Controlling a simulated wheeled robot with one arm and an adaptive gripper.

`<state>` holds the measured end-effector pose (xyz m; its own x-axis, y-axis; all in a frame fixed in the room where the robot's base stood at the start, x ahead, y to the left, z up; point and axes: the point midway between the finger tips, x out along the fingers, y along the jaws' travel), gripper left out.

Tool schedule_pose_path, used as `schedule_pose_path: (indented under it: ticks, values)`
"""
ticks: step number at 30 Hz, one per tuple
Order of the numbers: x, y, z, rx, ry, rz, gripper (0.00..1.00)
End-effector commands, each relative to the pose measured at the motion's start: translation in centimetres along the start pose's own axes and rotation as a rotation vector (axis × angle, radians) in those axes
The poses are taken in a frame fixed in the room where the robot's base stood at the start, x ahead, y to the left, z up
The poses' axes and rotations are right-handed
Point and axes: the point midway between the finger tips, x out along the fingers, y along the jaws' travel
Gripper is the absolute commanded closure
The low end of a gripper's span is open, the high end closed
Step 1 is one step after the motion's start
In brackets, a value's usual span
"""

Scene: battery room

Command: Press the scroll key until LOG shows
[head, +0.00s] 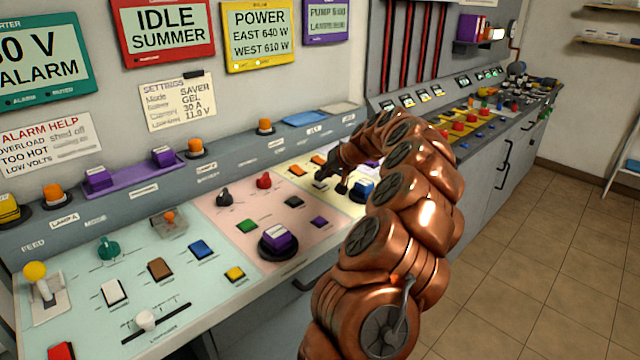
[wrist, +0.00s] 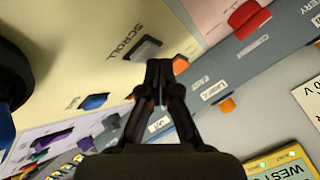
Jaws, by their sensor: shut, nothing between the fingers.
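The scroll key (wrist: 145,48) is a grey key in a dark frame on the cream panel, beside the printed word SCROLL in the wrist view. In the head view the key (head: 320,184) is small, close to my fingertips. My gripper (wrist: 158,70) is shut and empty, its tips beside the key in the picture; I cannot tell whether they touch it. In the head view my gripper (head: 342,186) is over the cream panel, partly behind my arm. The yellow-framed display (head: 260,37) reads POWER, EAST 640 W, WEST 610 W. Part of that display (wrist: 285,168) shows in the wrist view.
Orange keys (head: 297,170) and a blue knob (head: 362,189) are near my gripper. The pink panel (head: 228,205) to the left holds a purple-topped knob (head: 278,241) and several keys. A red-framed display (head: 165,27) reads IDLE SUMMER. The tiled floor (head: 540,260) at right is clear.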

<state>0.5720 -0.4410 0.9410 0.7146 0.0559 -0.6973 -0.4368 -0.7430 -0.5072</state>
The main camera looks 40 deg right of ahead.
Motion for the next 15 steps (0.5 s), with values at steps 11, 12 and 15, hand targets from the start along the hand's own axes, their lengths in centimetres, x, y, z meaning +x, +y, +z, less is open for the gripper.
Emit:
schedule_pose_path:
  ticks: [11, 12, 15]
  values:
    - [-0.61, -0.46, -0.46, 0.000, 0.001, 0.000, 1.00]
    - [-0.61, -0.46, -0.46, 0.000, 0.001, 0.000, 1.00]
    - [-0.64, -0.48, -0.48, 0.000, 0.001, 0.000, 1.00]
